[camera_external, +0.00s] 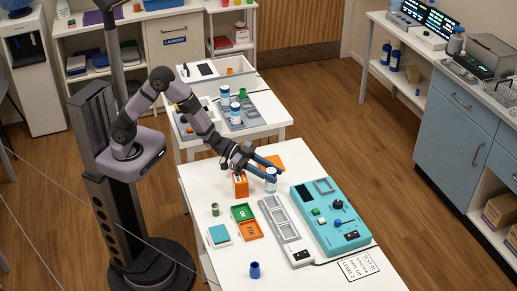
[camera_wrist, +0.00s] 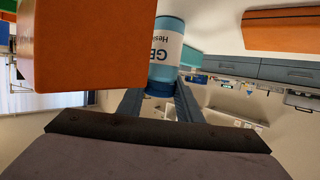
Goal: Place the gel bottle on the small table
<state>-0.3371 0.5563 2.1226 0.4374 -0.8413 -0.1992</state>
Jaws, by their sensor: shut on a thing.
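The gel bottle (camera_external: 271,182) is white and blue with a blue cap, near the back end of the grey slotted tray on the front white table (camera_external: 196,186). My gripper (camera_external: 272,171) reaches in from the left, its blue fingers shut on the bottle near its cap. In the wrist view the gel bottle (camera_wrist: 166,55) shows part of its label, cap end between the fingers (camera_wrist: 158,98). I cannot tell whether its base touches the table. A second white table (camera_external: 272,128) stands behind; the frames do not show which is the small table.
An orange box (camera_external: 240,187) stands close left of the gripper and looms large in the wrist view (camera_wrist: 90,50). The grey slotted tray (camera_external: 285,232) and a teal device (camera_external: 330,218) lie to the right.

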